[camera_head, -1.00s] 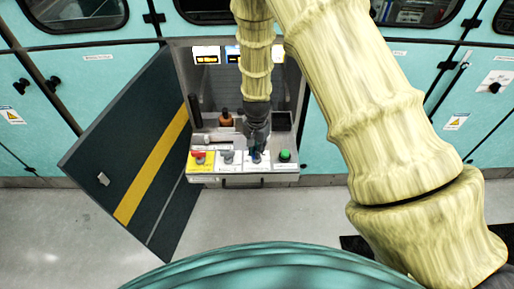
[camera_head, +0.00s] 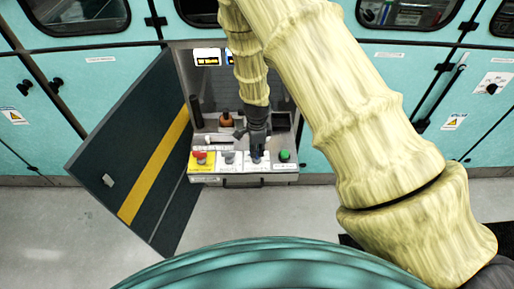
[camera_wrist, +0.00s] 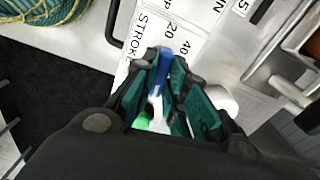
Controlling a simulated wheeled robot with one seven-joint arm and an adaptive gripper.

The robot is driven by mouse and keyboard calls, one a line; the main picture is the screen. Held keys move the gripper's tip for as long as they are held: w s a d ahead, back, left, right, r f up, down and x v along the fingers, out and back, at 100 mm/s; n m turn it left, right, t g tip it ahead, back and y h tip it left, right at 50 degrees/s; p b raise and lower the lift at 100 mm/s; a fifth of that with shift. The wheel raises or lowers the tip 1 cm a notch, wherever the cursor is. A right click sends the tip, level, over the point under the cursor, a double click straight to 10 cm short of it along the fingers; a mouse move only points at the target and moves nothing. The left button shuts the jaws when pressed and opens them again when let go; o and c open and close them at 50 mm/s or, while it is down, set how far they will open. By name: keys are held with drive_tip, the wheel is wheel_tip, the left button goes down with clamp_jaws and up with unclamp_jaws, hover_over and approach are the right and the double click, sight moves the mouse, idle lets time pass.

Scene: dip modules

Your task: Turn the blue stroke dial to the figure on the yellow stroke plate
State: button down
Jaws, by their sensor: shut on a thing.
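The blue stroke dial (camera_wrist: 164,62) shows in the wrist view between the fingertips of my gripper (camera_wrist: 162,78), which is shut on it. Its white scale plate (camera_wrist: 203,45) reads STROKE, with figures 20 and 40 visible beside the dial. The fingers hide the rest of the scale, so I cannot tell the exact setting. In the head view my gripper (camera_head: 258,154) is down on the panel, left of a green button (camera_head: 285,155). A dark plate with yellow marking (camera_head: 208,59) hangs at the back of the cabinet; its figure is too small to read.
A red knob on a yellow base (camera_head: 201,158) and a grey control (camera_head: 229,158) sit left of my gripper. An orange-brown object (camera_head: 226,119) stands behind. The open cabinet door (camera_head: 120,160) juts out at the left. The floor (camera_head: 40,220) there is clear.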

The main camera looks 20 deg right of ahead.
drive_tip(key=shift+m, duration=0.6)
drive_tip(key=c, duration=1.4)
unclamp_jaws()
drive_tip(key=shift+c, duration=0.2)
drive_tip(key=shift+r, duration=0.15)
wheel_tip(320, 180, up, 12)
drive_tip(key=shift+s+d+f, duration=0.1)
drive_tip(key=shift+f, duration=0.1)
